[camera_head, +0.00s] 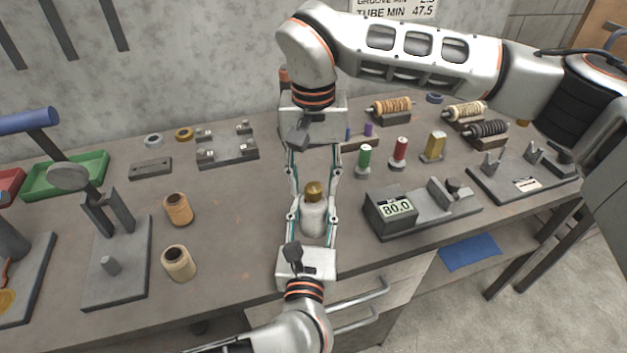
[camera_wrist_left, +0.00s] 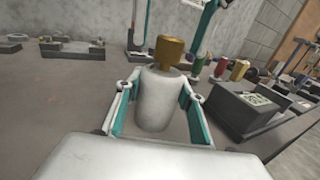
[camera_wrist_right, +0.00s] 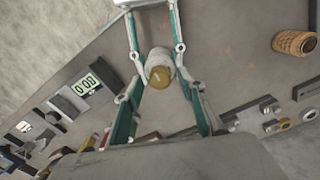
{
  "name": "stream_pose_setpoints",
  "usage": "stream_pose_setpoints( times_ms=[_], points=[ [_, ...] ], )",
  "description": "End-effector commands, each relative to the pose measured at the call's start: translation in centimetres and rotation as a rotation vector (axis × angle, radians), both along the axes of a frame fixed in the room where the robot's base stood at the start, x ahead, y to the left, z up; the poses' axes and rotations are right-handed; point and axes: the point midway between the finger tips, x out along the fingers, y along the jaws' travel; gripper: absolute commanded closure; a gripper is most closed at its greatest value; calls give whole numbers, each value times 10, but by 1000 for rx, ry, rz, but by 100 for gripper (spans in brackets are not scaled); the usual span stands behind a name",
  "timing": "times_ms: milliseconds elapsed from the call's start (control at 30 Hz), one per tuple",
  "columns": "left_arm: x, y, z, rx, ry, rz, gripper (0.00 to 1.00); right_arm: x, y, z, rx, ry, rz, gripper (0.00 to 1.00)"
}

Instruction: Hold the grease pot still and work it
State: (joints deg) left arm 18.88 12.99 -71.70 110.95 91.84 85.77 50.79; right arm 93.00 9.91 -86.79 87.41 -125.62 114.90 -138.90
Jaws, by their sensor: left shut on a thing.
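The grease pot (camera_head: 314,217) is a white rounded pot with a brass cap (camera_head: 314,190), standing upright at the bench's front. It shows in the left wrist view (camera_wrist_left: 155,98) and, from above, in the right wrist view (camera_wrist_right: 160,58). My left gripper (camera_head: 314,217), coming from the front edge, is shut on the pot's body with a finger on each side. My right gripper (camera_head: 314,177) reaches in from the back. Its fingers are open, one on each side of the brass cap (camera_wrist_right: 161,77), with a gap showing between them and the cap.
Two tan spools (camera_head: 178,209) and a grey stand (camera_head: 115,265) are to the left. Thread spools (camera_head: 364,160) and wound rollers (camera_head: 390,106) stand behind right. Bare bench lies left of the pot.

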Motion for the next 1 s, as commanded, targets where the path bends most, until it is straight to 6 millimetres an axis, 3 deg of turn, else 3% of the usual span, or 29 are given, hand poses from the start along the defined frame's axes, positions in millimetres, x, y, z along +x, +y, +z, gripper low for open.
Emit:
stream_pose_setpoints(
  times_ms=[333,367,500,1000],
  points=[
    [0,0,0,0,0,0,92,0,0,-5,0,-1,-1,61],
    [0,0,0,0,0,0,92,0,0,-5,0,-1,-1,63],
    [0,0,0,0,0,0,92,0,0,-5,0,0,-1,99],
    [0,0,0,0,0,0,92,1,-1,-4,-2,-2,-89,99]
  ],
)
